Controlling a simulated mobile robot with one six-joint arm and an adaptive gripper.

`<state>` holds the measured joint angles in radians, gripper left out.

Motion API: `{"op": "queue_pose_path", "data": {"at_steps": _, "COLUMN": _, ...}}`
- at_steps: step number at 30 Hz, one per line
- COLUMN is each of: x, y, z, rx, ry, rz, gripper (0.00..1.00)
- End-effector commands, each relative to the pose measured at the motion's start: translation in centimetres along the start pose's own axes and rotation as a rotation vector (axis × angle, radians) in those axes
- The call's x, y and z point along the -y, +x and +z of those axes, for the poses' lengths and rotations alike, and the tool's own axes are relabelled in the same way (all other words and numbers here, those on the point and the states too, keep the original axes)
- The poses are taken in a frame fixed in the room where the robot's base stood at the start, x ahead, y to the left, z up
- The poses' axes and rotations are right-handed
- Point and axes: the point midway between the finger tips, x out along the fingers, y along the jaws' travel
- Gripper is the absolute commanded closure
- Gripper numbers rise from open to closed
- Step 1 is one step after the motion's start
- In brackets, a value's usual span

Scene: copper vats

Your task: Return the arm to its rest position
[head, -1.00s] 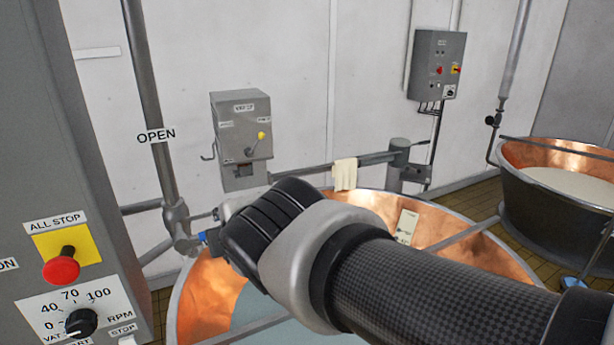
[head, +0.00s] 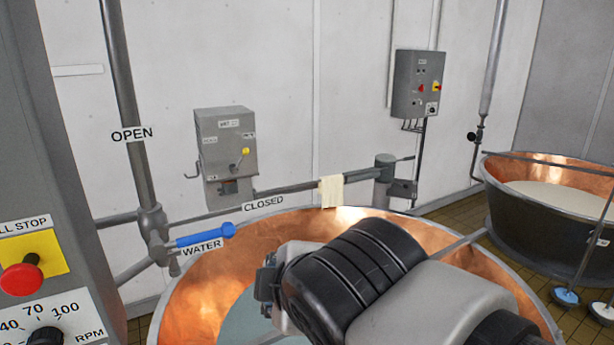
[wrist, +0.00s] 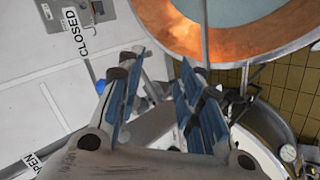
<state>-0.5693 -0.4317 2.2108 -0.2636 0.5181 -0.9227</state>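My gripper (head: 268,288) is over the near copper vat (head: 196,290), to the right of and below the blue water valve handle (head: 205,235), and clear of it. In the wrist view my gripper (wrist: 163,75) shows two blue-padded fingers with a gap between them and nothing held. The handle lies nearly level along the pipe, between the WATER label (head: 202,248) and the CLOSED label (head: 263,203). My arm comes in from the lower right and hides part of the vat.
A control panel (head: 50,180) with a red stop button (head: 21,275) stands close at the left. A grey wall box (head: 227,145), a cloth (head: 331,191) on the pipe and a second vat (head: 535,218) stand beyond.

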Motion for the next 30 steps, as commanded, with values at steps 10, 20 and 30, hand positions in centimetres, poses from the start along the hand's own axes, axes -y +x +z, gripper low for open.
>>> {"op": "queue_pose_path", "data": {"at_steps": 10, "x": 19.2, "y": 4.7, "z": 17.0, "rx": 0.332, "ry": 0.893, "rz": -0.089, "gripper": 0.67}}
{"op": "queue_pose_path", "data": {"at_steps": 20, "x": 32.0, "y": 5.8, "z": 22.7, "rx": 0.54, "ry": 1.492, "rz": -0.082, "gripper": 0.67}}
{"op": "queue_pose_path", "data": {"at_steps": 30, "x": 33.1, "y": 5.6, "z": 22.9, "rx": 0.564, "ry": 1.562, "rz": -0.079, "gripper": 0.67}}
